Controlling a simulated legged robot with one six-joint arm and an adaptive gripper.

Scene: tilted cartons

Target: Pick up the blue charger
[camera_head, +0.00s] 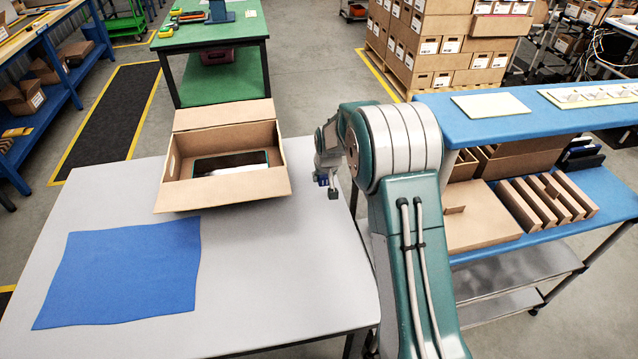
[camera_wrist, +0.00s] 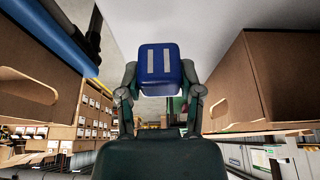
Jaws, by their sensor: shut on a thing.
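The blue charger (camera_wrist: 159,66) is a rounded blue block with two pale bars on the face toward the wrist camera. My gripper (camera_wrist: 160,82) is shut on it, with one finger on each side. In the head view my gripper (camera_head: 328,188) hangs near the right edge of the grey table, to the right of the open carton, with a bit of the blue charger (camera_head: 321,180) showing. The charger's far side is hidden.
An open brown carton (camera_head: 222,192) on the grey table (camera_head: 250,270) holds a dark-framed flat item (camera_head: 230,163). A blue mat (camera_head: 125,275) lies at the front left. A blue-topped shelf (camera_head: 520,115) with cartons stands at right. The table's front right is clear.

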